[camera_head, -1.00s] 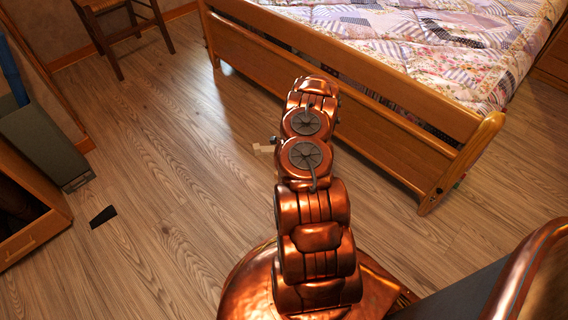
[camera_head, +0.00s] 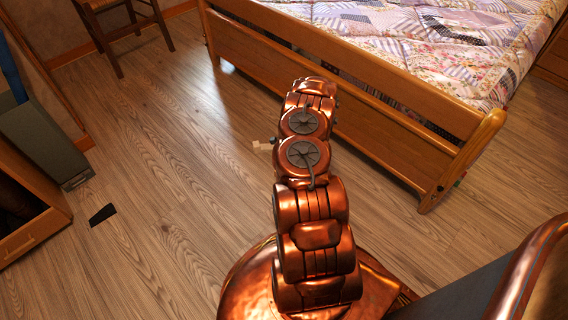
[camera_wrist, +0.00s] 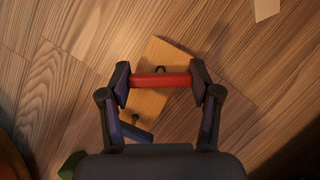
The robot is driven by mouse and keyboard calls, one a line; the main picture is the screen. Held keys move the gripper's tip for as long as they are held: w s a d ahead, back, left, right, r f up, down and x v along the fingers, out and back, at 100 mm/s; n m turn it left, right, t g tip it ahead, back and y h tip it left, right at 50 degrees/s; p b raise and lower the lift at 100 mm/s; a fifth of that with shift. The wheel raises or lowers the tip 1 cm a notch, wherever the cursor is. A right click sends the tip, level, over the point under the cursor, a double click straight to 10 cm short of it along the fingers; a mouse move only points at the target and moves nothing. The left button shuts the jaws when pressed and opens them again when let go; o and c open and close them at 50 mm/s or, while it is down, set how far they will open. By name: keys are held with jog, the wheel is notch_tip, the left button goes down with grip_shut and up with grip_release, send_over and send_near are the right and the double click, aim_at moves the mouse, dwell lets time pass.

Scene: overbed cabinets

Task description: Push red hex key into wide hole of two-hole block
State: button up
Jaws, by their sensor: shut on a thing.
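In the wrist view the red hex key (camera_wrist: 162,80) shows as a red bar lying crosswise between my fingertips. My gripper (camera_wrist: 160,82) is shut on it, one finger at each end. The tan two-hole block (camera_wrist: 148,103) lies beyond and below the key, tilted in the picture. One dark hole (camera_wrist: 160,69) shows just above the bar, and a small dark mark near the block's lower end may be the other hole. The key covers the block's middle. I cannot tell whether key and block touch. In the head view my arm hides gripper and key.
A blue piece (camera_wrist: 136,132) lies by the block's lower end, and a green piece (camera_wrist: 71,165) is at lower left. A pale piece (camera_wrist: 266,9) lies on the floor at upper right. The bed (camera_head: 350,110) stands close to the arm; wooden floor (camera_head: 160,180) is open at left.

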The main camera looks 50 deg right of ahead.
jog(key=shift+f, duration=0.5)
jog(key=o, duration=1.4)
jog(key=shift+c, duration=0.2)
jog(key=shift+r, duration=0.1)
jog(key=v, duration=1.1)
jog(key=shift+s+r, duration=0.2)
jog(key=shift+r, duration=0.1)
jog(key=shift+d, duration=0.1)
